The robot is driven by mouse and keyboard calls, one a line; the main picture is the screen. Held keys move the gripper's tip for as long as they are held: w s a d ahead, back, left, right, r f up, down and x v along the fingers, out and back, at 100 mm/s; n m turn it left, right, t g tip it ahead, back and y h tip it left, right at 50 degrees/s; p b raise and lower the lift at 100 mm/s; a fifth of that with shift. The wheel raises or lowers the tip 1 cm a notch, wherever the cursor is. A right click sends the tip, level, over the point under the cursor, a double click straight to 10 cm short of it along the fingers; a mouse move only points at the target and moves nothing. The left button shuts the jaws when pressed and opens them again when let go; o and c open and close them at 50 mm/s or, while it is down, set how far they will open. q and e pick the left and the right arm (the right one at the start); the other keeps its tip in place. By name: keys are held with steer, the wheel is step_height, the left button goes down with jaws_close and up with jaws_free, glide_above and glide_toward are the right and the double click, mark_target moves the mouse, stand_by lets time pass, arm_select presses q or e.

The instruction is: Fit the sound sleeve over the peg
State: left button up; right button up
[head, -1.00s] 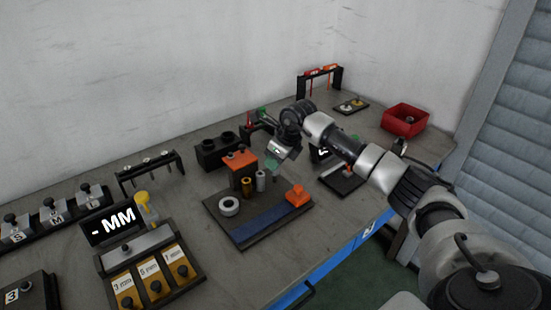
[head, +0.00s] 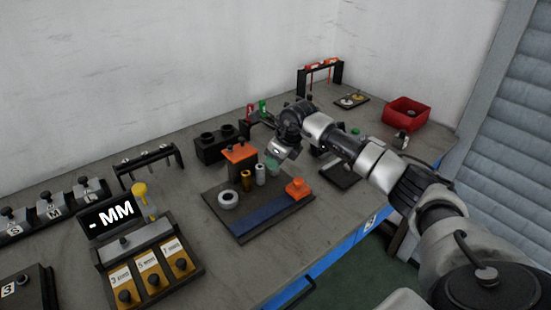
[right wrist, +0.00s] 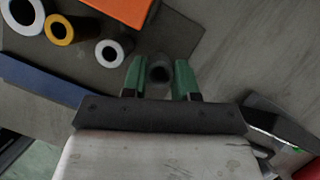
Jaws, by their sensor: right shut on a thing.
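My right gripper (right wrist: 160,80) has its green fingers closed on a dark grey round piece (right wrist: 160,68) with a darker centre, seen end-on in the right wrist view. I cannot tell if it is the sound sleeve. In the head view the gripper (head: 272,163) is at the back edge of a dark board (head: 222,222), beside the silver sleeve (head: 260,175); the held piece is hard to make out there. A brass sleeve (head: 246,180) and a white ring (head: 228,200) stand left of it on the board. I cannot pick out the peg. My left gripper is out of view.
An orange-topped dark block (head: 240,154) stands just left of the gripper, and an orange piece (head: 298,188) at the board's right. A black two-holed block (head: 215,146) is behind. A red bin (head: 407,113) is far right. A MM display (head: 112,218) is at left.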

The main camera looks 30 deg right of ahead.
steer(key=shift+f, duration=0.4)
steer(key=o, duration=0.7)
steer(key=shift+o, duration=1)
steer(key=shift+f, duration=0.1)
steer(key=v, duration=1.1)
steer(key=shift+b, duration=0.45)
steer(key=shift+d+f, duration=0.1)
steer(key=shift+d, duration=0.05)
